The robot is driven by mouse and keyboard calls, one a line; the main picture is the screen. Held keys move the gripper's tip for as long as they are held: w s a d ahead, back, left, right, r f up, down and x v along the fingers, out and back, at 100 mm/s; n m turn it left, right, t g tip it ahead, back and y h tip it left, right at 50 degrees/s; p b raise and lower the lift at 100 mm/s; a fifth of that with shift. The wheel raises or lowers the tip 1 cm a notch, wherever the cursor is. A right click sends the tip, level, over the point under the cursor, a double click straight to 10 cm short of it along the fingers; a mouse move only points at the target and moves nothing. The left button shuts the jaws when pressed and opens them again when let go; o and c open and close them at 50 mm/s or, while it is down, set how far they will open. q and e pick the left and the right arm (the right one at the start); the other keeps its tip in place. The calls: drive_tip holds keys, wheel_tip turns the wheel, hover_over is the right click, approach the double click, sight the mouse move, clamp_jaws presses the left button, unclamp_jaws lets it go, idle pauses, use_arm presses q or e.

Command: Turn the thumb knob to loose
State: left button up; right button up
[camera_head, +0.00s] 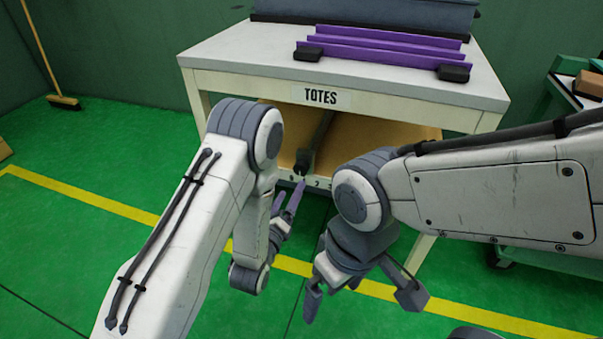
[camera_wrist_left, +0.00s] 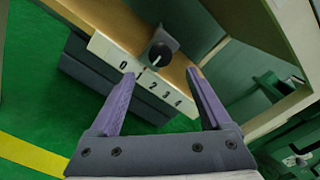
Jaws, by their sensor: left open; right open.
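The thumb knob (camera_wrist_left: 158,54) is a small black knob on the front edge of the shelf under the table. The knob also shows in the head view (camera_head: 303,164). My left gripper (camera_head: 289,196) is open, its purple fingers pointing up at the strip. In the left wrist view the left gripper (camera_wrist_left: 160,74) is empty, with the knob just beyond its fingertips. My right gripper (camera_head: 361,299) is open and empty, low in front of the table.
The white table (camera_head: 230,50) labelled TOTES carries purple trim strips (camera_head: 380,50) with dark end blocks. A grey bin stands behind them. A teal shelf with boxes (camera_head: 588,85) is at right. A broom (camera_head: 62,102) leans at left.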

sight(300, 172)
use_arm(q)
drive_tip(key=b+x, duration=0.2)
drive_tip(key=x, duration=0.7)
drive_tip(key=shift+w+b, duration=0.2)
drive_tip(key=shift+b, duration=0.15)
clamp_jaws()
